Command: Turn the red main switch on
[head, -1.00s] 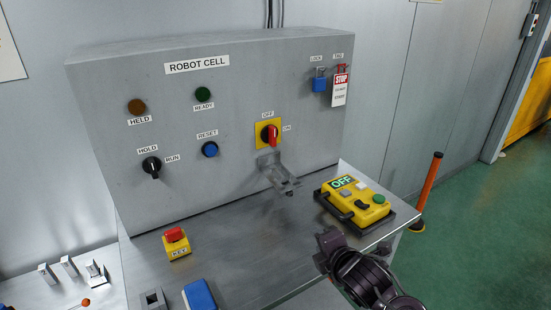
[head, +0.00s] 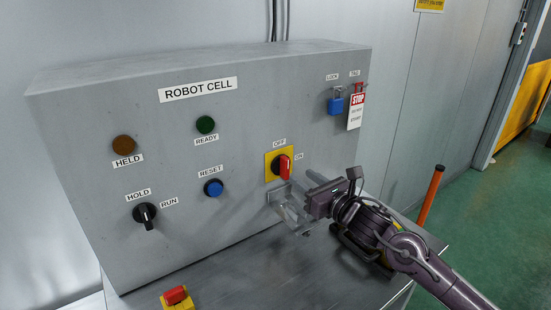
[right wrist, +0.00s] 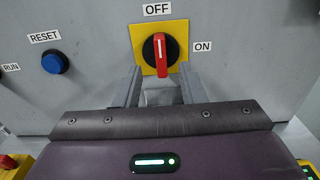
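The red main switch (head: 284,166) is a red handle on a black knob over a yellow plate, on the front of the grey panel. In the right wrist view the red handle (right wrist: 160,53) stands upright, pointing to OFF; ON is to its right. My right gripper (head: 298,189) is just in front of the panel, below and right of the handle. In the right wrist view its two fingers (right wrist: 160,84) are apart, below the handle on either side, with nothing held between them. They do not appear to touch the handle. My left gripper is not in view.
A blue padlock (head: 336,103) and a STOP tag (head: 356,111) hang at upper right. A blue reset button (head: 213,188) is left.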

